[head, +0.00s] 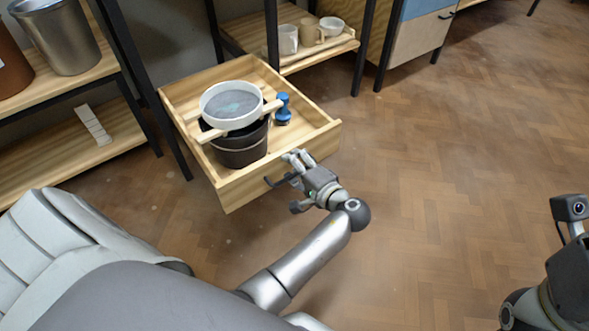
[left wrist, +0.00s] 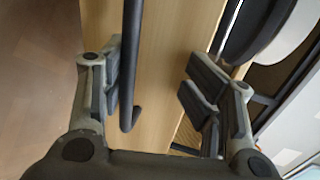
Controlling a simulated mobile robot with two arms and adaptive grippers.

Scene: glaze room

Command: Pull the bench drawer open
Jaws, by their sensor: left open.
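The bench drawer (head: 229,194) is light wood and stands out from the bench frame with its inside showing. Its dark bar handle (head: 270,182) is on the front panel. My left gripper (head: 293,181) is at the front panel, with its fingers apart around the handle. In the left wrist view, the handle (left wrist: 131,60) runs between the open fingers (left wrist: 150,85), closer to the left finger. The wooden front panel (left wrist: 172,50) lies behind it. I see no grip on the handle. Part of my right arm shows at the right edge of the head view; its gripper does not show.
Inside the drawer are a dark bucket (head: 241,153), a white-rimmed sieve (head: 231,104) on wooden bars above it, and a blue tool (head: 283,108). Shelves with a metal container (head: 62,38) stand left. Cups (head: 288,40) sit on a shelf behind. The wooden floor (head: 430,170) at right is clear.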

